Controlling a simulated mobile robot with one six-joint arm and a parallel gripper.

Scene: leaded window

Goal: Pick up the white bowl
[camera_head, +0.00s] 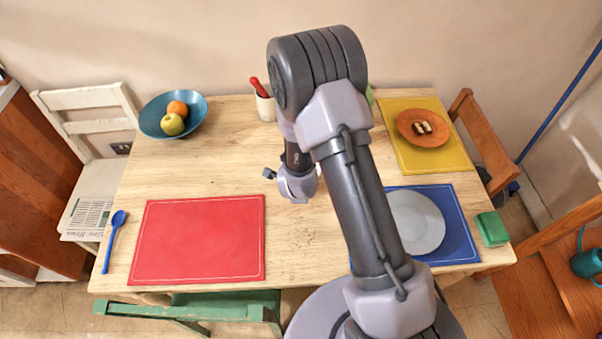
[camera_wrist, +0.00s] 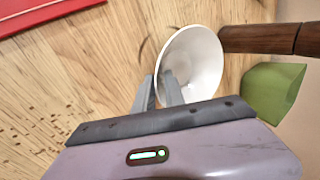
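The white bowl (camera_wrist: 207,60) shows in the wrist view, just ahead of my gripper, with its hollow side facing the camera. My gripper (camera_wrist: 158,78) has its two grey fingers close together at the bowl's near left rim. One finger is outside the wall and the other reaches inside, so it looks shut on the rim. Whether the bowl touches the table is unclear. In the head view my gripper (camera_head: 283,174) is low over the middle of the table, and my arm hides most or all of the bowl.
A dark brown wooden object (camera_wrist: 262,39) and a green object (camera_wrist: 272,88) stand close beside the bowl. On the table (camera_head: 205,165) are a red mat (camera_head: 199,239), a blue fruit bowl (camera_head: 151,119), a utensil cup (camera_head: 265,107) and a grey plate (camera_head: 417,222). Bare wood lies left of my gripper.

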